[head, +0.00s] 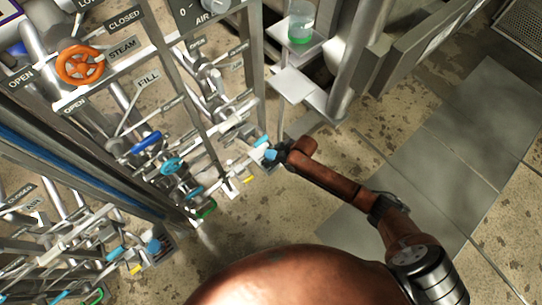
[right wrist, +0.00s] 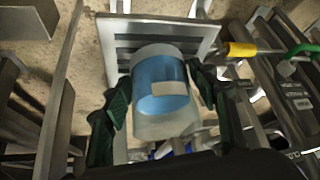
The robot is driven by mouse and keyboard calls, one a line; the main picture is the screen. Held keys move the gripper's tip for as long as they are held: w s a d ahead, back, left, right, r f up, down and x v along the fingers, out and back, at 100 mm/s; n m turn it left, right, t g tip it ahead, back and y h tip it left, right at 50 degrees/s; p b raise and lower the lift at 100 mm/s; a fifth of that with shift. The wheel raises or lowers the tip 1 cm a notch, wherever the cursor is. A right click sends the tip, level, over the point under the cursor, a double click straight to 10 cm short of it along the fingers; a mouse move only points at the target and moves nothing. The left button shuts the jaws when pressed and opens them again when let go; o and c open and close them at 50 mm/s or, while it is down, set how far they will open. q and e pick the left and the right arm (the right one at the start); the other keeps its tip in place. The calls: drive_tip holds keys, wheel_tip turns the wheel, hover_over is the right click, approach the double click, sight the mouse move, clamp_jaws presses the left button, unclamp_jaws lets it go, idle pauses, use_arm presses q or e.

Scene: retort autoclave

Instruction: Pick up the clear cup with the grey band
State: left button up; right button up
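A clear cup with blue contents (right wrist: 160,88) stands between the fingers of my right gripper (right wrist: 160,75) in the right wrist view. A grey band shows at its far end and a pale label on its side. The dark green fingers are spread on both sides of the cup, close to its walls; I see no clear grip. In the head view my right gripper (head: 279,155) is at a small blue patch, probably this cup (head: 270,155), largely hidden at this distance. My left gripper is not in view.
Another clear cup with a green band (head: 300,24) stands on a small metal shelf (head: 298,48) at the top. Pipes, valves and an orange handwheel (head: 80,65) crowd the left. A slotted metal plate (right wrist: 118,38) lies behind the cup. Floor at right is open.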

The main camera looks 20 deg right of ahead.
drive_tip(key=c, duration=1)
drive_tip(key=shift+c, duration=0.3)
drive_tip(key=shift+r, duration=0.1)
